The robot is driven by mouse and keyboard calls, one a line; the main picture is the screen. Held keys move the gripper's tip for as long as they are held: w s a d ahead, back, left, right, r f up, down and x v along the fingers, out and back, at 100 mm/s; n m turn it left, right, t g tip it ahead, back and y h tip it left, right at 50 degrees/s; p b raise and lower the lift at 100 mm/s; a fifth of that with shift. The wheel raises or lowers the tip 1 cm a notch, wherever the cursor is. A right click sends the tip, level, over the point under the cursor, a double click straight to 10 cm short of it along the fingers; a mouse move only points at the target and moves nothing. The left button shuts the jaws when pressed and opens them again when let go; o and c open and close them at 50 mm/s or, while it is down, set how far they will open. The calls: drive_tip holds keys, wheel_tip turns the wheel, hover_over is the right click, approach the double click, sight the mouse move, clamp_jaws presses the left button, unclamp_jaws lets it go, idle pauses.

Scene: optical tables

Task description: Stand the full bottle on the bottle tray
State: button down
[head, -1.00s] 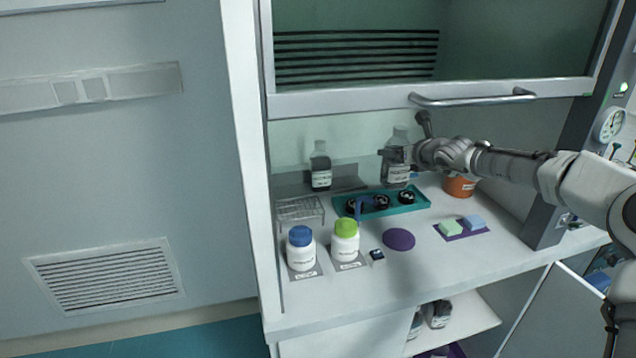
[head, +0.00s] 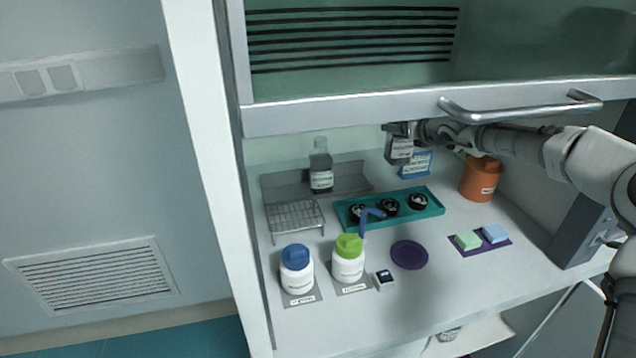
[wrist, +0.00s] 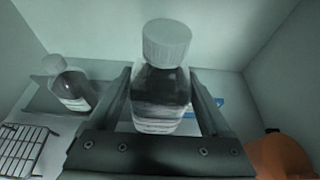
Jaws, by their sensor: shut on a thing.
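My gripper (head: 398,130) is shut on a clear bottle (head: 400,151) with dark liquid and a white label. It holds the bottle upright, raised above the worktop at the back right. In the wrist view the held bottle (wrist: 160,95) stands between the two fingers, its pale cap up. The grey bottle tray (head: 350,183) lies at the back left, with a raised back edge. Another bottle (head: 320,168) with dark liquid and a grey cap stands on it; it also shows in the wrist view (wrist: 70,88). The tray's right part is bare.
A teal tray (head: 437,208) with black round items lies in front. A wire rack (head: 295,216) stands at left, an orange container (head: 480,180) at right. White jars with blue (head: 297,270) and green (head: 348,260) lids stand nearer. The raised sash (head: 350,113) hangs above.

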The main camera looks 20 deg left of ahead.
drive_tip(key=shift+w+a, duration=0.25)
drive_tip(key=shift+w, duration=0.05)
drive_tip(key=a+f+b, duration=0.9)
drive_tip(key=a+f, duration=0.1)
drive_tip(key=a, duration=0.1)
drive_tip(key=shift+a+f, duration=0.15)
drive_tip(key=shift+f, duration=0.2)
drive_tip(key=shift+w+f+b, duration=0.1)
drive_tip(key=shift+b, duration=0.2)
unclamp_jaws()
drive_tip(key=shift+f, duration=0.1)
